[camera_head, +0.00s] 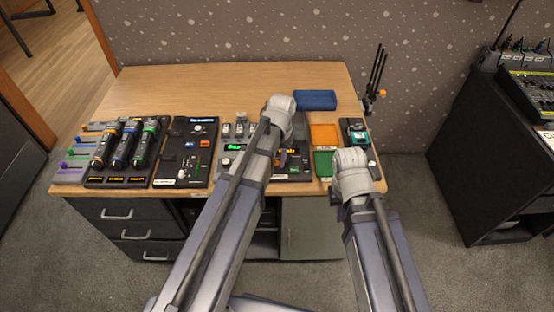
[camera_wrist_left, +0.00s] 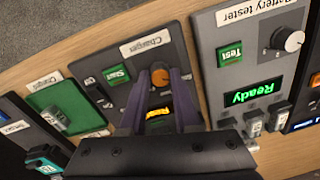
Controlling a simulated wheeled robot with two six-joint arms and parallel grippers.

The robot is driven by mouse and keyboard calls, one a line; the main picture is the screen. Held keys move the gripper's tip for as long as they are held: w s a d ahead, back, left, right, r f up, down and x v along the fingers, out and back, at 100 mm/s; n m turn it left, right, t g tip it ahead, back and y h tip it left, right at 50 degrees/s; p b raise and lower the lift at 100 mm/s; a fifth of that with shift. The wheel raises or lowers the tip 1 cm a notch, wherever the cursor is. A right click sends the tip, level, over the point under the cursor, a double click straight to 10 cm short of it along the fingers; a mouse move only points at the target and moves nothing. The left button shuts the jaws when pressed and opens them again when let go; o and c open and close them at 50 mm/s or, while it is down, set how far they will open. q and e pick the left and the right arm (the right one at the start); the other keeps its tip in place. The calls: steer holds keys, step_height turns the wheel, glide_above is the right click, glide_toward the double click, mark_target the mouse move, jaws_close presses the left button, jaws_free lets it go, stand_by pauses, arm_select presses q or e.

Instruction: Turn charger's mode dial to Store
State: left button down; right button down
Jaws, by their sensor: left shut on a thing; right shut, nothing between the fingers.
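The charger (camera_wrist_left: 112,62) is a dark panel with a green Start button (camera_wrist_left: 117,74), an orange dial (camera_wrist_left: 160,77) and a small lit amber display (camera_wrist_left: 158,113). It also shows in the head view (camera_head: 297,173), partly behind my left arm. My left gripper (camera_wrist_left: 159,84) has its purple fingers around the orange dial, shut on it. In the head view my left forearm hides that gripper and the dial. The dial's mode marks and pointer cannot be read. My right arm's wrist is over the table's front right; its fingers are out of sight.
The battery tester (camera_wrist_left: 236,85) with a green Ready display stands beside the charger. Other panels (camera_head: 183,172) fill the table's left. The table's back left (camera_head: 200,87) is clear.

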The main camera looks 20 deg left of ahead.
mark_target(279, 163)
arm_select(q)
steer(key=c, duration=0.6)
jaws_free()
steer(key=shift+c, duration=0.2)
steer(key=shift+r, duration=0.15)
steer(key=r+p, duration=0.3)
steer(key=p, duration=0.1)
steer(key=r+p, duration=0.4)
steer(key=shift+d+r, duration=0.2)
steer(key=shift+r, duration=0.1)
steer(key=shift+f, duration=0.1)
steer(key=s+d+m, duration=0.4)
steer(key=s+d, duration=0.6)
steer(key=s, duration=0.4)
steer(key=shift+s+y, duration=0.3)
steer(key=shift+s, duration=0.1)
